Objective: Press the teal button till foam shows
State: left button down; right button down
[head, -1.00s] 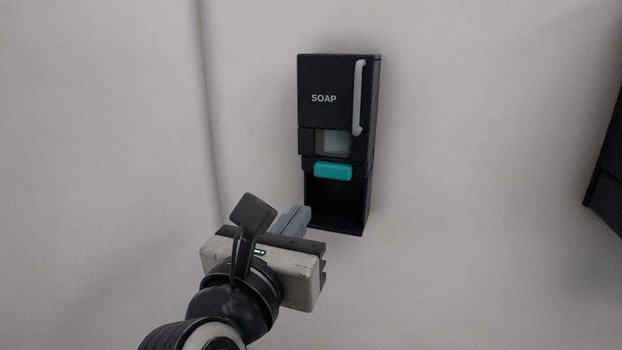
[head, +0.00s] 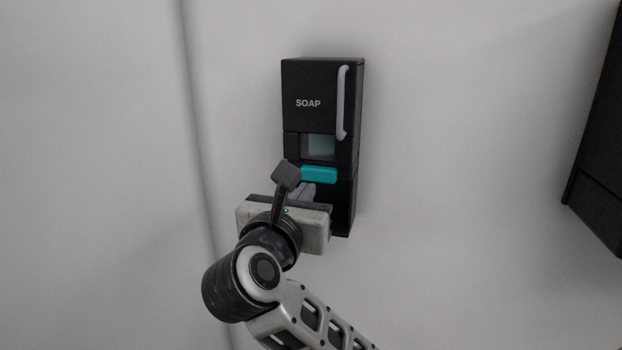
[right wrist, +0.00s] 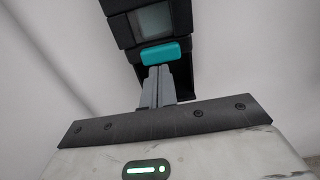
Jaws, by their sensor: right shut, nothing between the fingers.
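A black soap dispenser (head: 308,85) marked SOAP is on the pale wall, with a teal button (head: 320,174) below its small window (head: 321,147). My right gripper (head: 309,190) is shut and empty, its fingertips just below the button, in front of the open lower bay. In the right wrist view the shut grey fingers (right wrist: 158,80) point at the teal button (right wrist: 165,54), their tips close under its lower edge; I cannot tell whether they touch it. The window (right wrist: 154,20) looks grey-green and plain, with no foam seen. My left gripper is not in view.
A light grey handle (head: 342,102) runs down the dispenser's right front. Another dark unit (head: 598,150) is on the wall at the far right. The wall between them is clear. A vertical seam runs down the wall on the left.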

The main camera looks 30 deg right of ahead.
aim_at(317, 176)
jog(key=x, duration=0.2)
jog(key=shift+w+d+r, duration=0.1)
jog(key=shift+w+d, duration=0.15)
jog(key=shift+d, duration=0.1)
jog(key=shift+w+d+p, duration=0.3)
jog(key=shift+w+d, duration=0.15)
jog(key=shift+d, duration=0.05)
jog(key=shift+w+d, duration=0.1)
jog(key=shift+w, duration=0.1)
jog(key=shift+w+d, duration=0.3)
jog(key=shift+d, duration=0.2)
